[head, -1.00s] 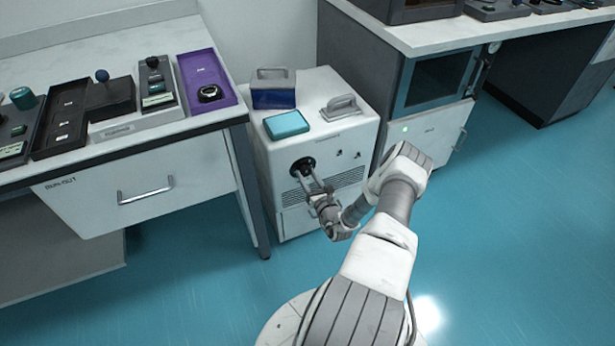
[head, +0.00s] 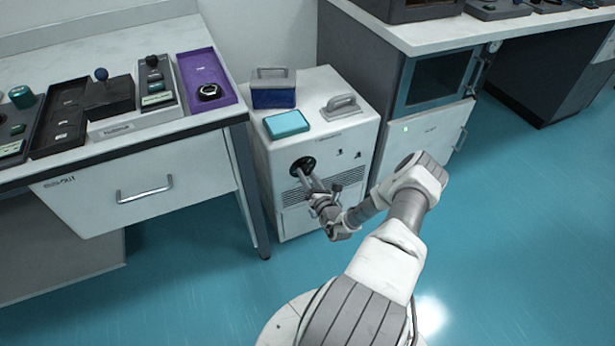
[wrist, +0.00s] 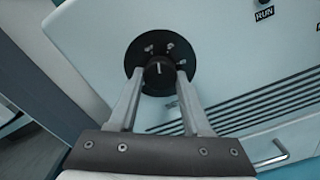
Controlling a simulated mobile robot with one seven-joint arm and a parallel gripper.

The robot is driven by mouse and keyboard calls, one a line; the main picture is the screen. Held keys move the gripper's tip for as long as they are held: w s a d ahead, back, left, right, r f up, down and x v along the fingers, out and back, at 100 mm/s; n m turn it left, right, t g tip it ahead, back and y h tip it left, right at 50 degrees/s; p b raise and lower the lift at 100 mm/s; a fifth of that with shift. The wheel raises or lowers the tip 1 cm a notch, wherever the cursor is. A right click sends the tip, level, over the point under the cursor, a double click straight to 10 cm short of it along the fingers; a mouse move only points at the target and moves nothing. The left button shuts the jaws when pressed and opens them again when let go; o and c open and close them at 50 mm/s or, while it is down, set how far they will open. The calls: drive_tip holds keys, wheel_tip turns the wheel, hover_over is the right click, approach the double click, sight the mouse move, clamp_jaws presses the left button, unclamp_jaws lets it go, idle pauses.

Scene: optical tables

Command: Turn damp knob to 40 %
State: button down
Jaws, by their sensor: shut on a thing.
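The damp knob (wrist: 159,73) is a dark round knob with a pale pointer mark, set on a black dial plate (wrist: 143,52) with small light marks. In the head view the dial (head: 303,164) sits on the front of a white cabinet. My gripper (wrist: 160,86) has its two fingers on either side of the knob, shut on it. In the head view my gripper (head: 309,178) reaches the dial from the front. The dial's marks are too small to read, so I cannot tell the percentage.
The white cabinet (head: 268,187) carries a blue box with a handle (head: 273,92), a teal pad (head: 286,124) and a grey handled block (head: 341,107). Small switches (head: 340,153) lie right of the dial. A drawer table (head: 130,190) stands close on the left.

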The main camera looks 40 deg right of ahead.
drive_tip(key=m, duration=0.3)
drive_tip(key=shift+m, duration=0.4)
drive_tip(key=m, duration=0.4)
drive_tip(key=shift+a+m, duration=0.1)
drive_tip(key=shift+m, duration=0.2)
drive_tip(key=shift+r+m+b, duration=0.15)
drive_tip(key=shift+m+b, duration=0.35)
drive_tip(key=shift+m, duration=3)
drive_tip(key=shift+c, duration=1.7)
unclamp_jaws()
